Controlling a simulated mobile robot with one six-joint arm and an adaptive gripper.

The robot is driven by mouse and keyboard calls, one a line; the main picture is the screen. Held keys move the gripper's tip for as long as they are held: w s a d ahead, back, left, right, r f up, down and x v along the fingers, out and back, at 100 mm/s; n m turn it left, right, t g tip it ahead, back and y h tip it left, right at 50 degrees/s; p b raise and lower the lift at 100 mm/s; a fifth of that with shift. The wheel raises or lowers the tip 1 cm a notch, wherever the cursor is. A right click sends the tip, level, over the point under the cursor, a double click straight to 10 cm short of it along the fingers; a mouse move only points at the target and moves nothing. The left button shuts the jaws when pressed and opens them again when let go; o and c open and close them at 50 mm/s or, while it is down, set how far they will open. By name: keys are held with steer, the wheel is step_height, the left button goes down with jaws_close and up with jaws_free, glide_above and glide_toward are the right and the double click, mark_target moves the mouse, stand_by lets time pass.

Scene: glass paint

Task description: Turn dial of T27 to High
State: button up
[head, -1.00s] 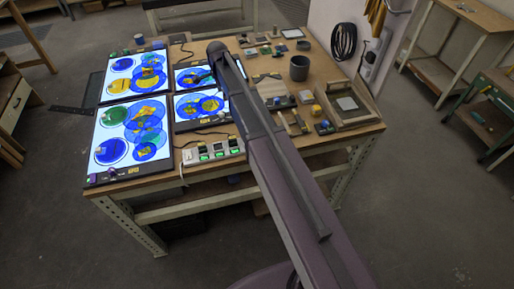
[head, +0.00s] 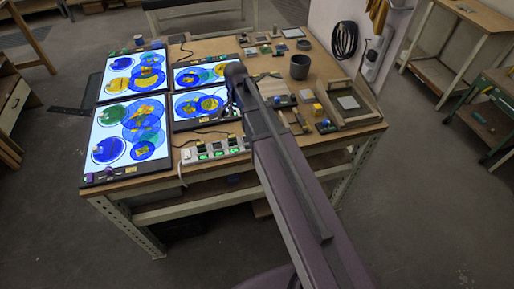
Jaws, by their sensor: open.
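Several lit light panels with blue, green and yellow round pieces lie on the table's left half. They are a large front-left panel (head: 97,168), a back-left panel (head: 108,92), and two smaller ones, the upper (head: 192,62) and the lower (head: 180,126). Small knobs (head: 108,173) show on the front-left panel's front edge. No label is legible, so I cannot tell which panel or dial is T27. My gripper (head: 229,107) shows only as a small dark shape beside the lower small panel's right edge, mostly hidden by my arm. It is open and holds nothing that I can see.
A power strip with green lights (head: 213,151) lies at the table's front edge. A dark cup (head: 299,67), a wooden tray (head: 374,116) and small blocks occupy the right half. Floor is clear in front.

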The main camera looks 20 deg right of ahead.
steer(key=s+d+f+n+b, duration=0.1)
steer(key=s+n, duration=0.3)
steer(key=s, duration=0.3)
steer(key=s+d+f+n+b, duration=0.1)
steer(key=s+d+n, duration=0.1)
steer(key=s+n, duration=0.2)
steer(key=shift+s+f+b, duration=0.3)
steer(key=shift+s+f, duration=0.1)
steer(key=shift+s, duration=1.2)
steer(key=shift+s+d+n, duration=0.15)
steer(key=shift+s+n, duration=0.35)
steer(key=shift+s, duration=0.35)
